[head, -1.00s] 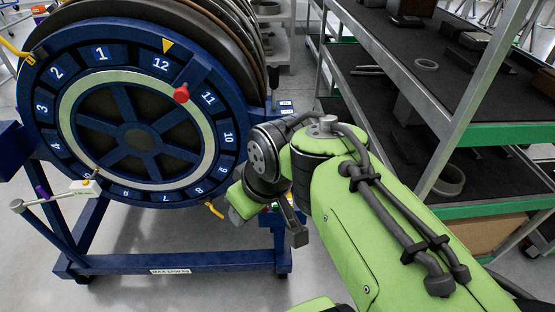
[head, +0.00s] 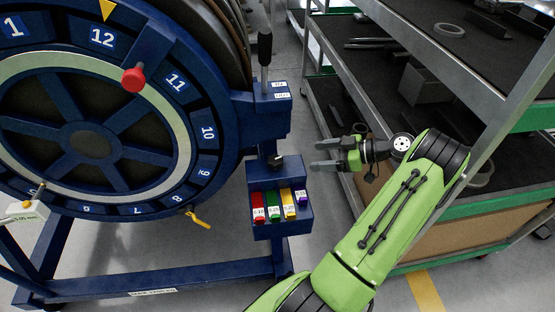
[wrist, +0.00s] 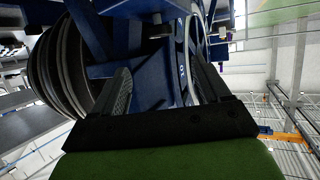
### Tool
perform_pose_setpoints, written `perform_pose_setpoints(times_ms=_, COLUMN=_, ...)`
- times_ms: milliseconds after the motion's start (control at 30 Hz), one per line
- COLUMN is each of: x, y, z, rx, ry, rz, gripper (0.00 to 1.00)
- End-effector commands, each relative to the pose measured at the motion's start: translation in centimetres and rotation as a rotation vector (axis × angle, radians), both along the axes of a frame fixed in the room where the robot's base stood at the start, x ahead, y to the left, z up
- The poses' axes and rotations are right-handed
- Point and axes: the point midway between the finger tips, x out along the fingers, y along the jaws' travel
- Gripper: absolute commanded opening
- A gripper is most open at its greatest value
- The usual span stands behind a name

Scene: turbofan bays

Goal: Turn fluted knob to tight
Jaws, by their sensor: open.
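A small dark knob (head: 275,161), probably the fluted knob, sticks out from the blue post right of the big numbered wheel, above a tray of coloured tags. Its flutes and any tight mark are too small to read. My gripper (head: 318,155) is open and empty, to the right of the knob and apart from it, with its fingers pointing left towards the post. In the wrist view my two fingers (wrist: 160,72) stand apart with blue framework beyond. A small dark piece (wrist: 157,22) there may be the knob; I cannot tell.
The blue wheel (head: 110,172) carries a red knob (head: 134,79). A black-handled lever (head: 264,50) rises above the post. The tag tray (head: 283,232) juts out below the knob. A metal shelf rack (head: 470,226) stands close behind my arm on the right.

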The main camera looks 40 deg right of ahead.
Motion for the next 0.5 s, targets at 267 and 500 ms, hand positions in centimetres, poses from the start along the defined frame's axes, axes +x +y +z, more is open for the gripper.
perform_pose_setpoints(times_ms=267, x=5.8, y=3.7, z=-3.1, rx=0.003, ry=0.003, rz=0.006, gripper=0.76)
perform_pose_setpoints(times_ms=500, x=9.5, y=5.9, z=-4.9, rx=0.003, ry=0.004, rz=0.003, gripper=0.76)
